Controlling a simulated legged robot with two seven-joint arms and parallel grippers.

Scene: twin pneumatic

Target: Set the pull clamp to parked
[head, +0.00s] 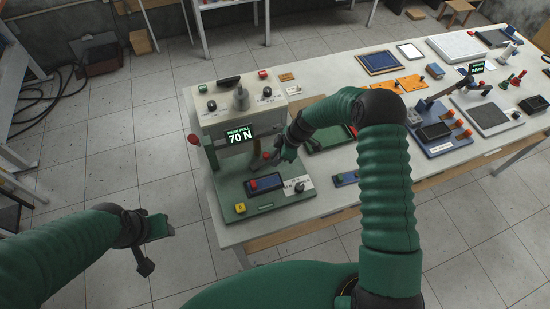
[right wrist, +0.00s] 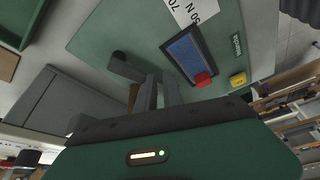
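The green and white pull tester (head: 240,110) stands at the table's near left end, its display reading "PEAK PULL 70 N". My right gripper (head: 272,157) is at its front, below the display, beside a small reddish-brown part (head: 266,155); I cannot tell which part is the pull clamp. In the right wrist view, the gripper fingers (right wrist: 158,92) are close to a dark bar-shaped part (right wrist: 128,68) above the green base. Whether they touch or grip it is unclear. My left gripper (head: 146,250) hangs over the floor, left of the table, away from the tester.
The tester's base (head: 228,195) carries a blue-faced box with a red button (head: 265,184), a yellow button (head: 240,208) and a label plate (head: 298,187). A red knob (head: 194,139) sticks out on its left side. Trays and other devices fill the table (head: 330,75) to the right.

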